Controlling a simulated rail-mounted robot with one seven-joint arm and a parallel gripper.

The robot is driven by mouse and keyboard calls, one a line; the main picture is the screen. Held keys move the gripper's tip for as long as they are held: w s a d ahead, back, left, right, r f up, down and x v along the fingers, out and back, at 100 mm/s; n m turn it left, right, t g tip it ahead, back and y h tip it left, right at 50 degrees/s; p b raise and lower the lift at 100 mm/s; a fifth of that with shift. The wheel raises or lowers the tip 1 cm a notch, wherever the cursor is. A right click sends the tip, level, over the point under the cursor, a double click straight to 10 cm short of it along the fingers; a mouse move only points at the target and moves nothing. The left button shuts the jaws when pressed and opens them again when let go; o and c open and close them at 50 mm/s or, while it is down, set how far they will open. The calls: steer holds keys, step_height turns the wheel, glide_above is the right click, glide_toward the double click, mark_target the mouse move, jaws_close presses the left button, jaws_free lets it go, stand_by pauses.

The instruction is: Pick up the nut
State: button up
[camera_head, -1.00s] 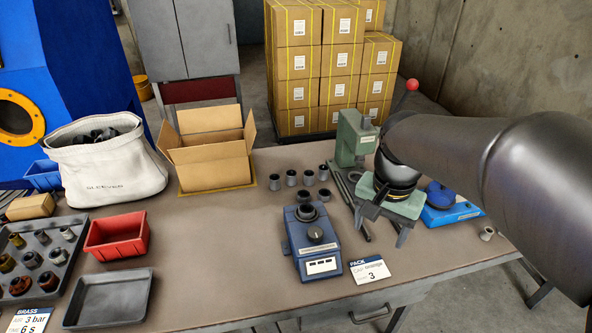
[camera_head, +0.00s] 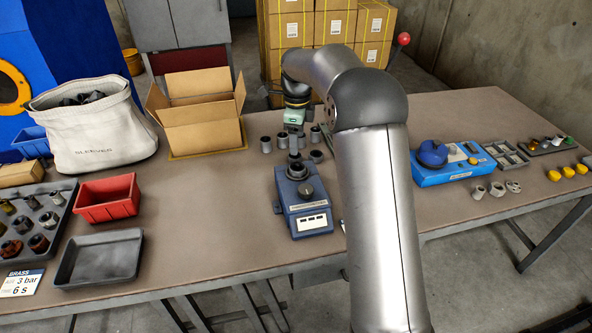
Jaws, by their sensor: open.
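I cannot tell for certain which piece is the nut. Several grey ring-like metal pieces (camera_head: 266,144) stand on the table behind the blue scale, and another grey piece (camera_head: 296,169) sits on top of the scale. Three small grey fittings (camera_head: 497,189) lie at the right, in front of a blue device; the rightmost one is flanged. A dark tray (camera_head: 62,222) at the left holds several brass and grey fittings, some nut-like. My gripper (camera_head: 293,128) is open, pointing down among or above the grey pieces behind the scale; its fingertips are small and partly unclear.
The blue scale (camera_head: 318,221) stands in front of my gripper. An open cardboard box (camera_head: 200,138), red bin (camera_head: 107,199), grey tray (camera_head: 98,260) and white bag (camera_head: 95,137) are left. The blue device (camera_head: 440,174) and yellow knobs (camera_head: 568,172) are right. My arm hides the middle.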

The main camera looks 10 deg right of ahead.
glide_above(297, 163)
steer(key=s, duration=0.2)
steer(key=f, duration=0.5)
steer(key=shift+s+a+f, duration=0.1)
steer(key=shift+s+a, duration=0.05)
steer(key=shift+a, duration=0.1)
steer(key=shift+w+f+p, duration=0.2)
steer(key=shift+f+p, duration=0.2)
steer(key=shift+f, duration=0.95)
steer(key=shift+w+f+p, duration=0.15)
steer(key=shift+f+p, duration=0.2)
steer(key=shift+f, duration=1)
steer(key=shift+c, duration=0.4)
steer(key=c, duration=1.2)
steer(key=shift+r, duration=0.1)
